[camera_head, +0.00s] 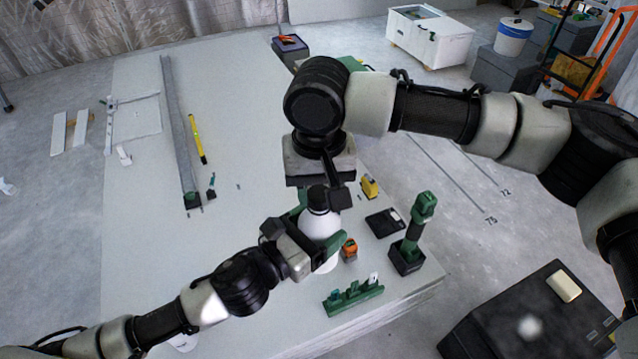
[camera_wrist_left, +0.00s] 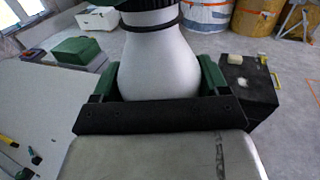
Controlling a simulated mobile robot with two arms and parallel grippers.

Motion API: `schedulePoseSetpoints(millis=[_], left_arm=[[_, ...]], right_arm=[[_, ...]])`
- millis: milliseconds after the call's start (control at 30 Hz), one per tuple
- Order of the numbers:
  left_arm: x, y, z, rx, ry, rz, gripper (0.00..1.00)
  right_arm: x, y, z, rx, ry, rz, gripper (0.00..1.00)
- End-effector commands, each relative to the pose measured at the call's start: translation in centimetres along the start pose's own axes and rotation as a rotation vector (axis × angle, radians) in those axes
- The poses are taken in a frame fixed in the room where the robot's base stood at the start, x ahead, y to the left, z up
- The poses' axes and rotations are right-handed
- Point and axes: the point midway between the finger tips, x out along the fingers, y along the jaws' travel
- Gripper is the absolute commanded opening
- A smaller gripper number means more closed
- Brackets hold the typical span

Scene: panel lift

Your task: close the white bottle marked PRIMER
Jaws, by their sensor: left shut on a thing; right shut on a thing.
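The white bottle (camera_head: 322,226) stands upright near the front part of the large pale panel; no PRIMER marking is readable. My left gripper (camera_head: 316,232) is shut around its body, with green fingers on both sides. In the left wrist view the bottle (camera_wrist_left: 160,65) sits between these fingers, with a dark ring around its neck. My right gripper (camera_head: 326,192) comes from above and is shut on the black cap (camera_head: 318,198) at the bottle's mouth. Whether the cap is seated or threaded cannot be seen.
Right of the bottle are an orange tool (camera_head: 349,250), a black tablet (camera_head: 384,222), a yellow tool (camera_head: 369,186) and a tall green tool (camera_head: 413,232). A green rack (camera_head: 353,299) is in front. The panel's left part (camera_head: 140,230) is mostly clear.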

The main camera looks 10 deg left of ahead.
Motion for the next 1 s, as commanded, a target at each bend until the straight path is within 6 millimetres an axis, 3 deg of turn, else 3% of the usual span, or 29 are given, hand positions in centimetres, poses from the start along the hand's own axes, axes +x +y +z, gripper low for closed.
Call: schedulePoseSetpoints(millis=[167,267,800,1000], left_arm=[[0.02,-0.01,0.14,0.001,-0.003,-0.001,0.09],[0.02,-0.01,0.13,0.001,-0.003,-0.001,0.09],[0.01,-0.03,0.11,0.001,-0.003,-0.001,0.09],[0.01,-0.06,0.11,0.001,-0.003,-0.002,0.09]], right_arm=[[0.05,0.0,0.01,0.05,-0.001,-0.001,0.19],[0.11,0.0,0.04,0.188,-0.003,-0.001,0.19],[0.15,-0.02,0.08,1.326,-0.004,-0.003,0.19],[0.13,0.01,0.09,1.647,-0.003,-0.002,0.19]])
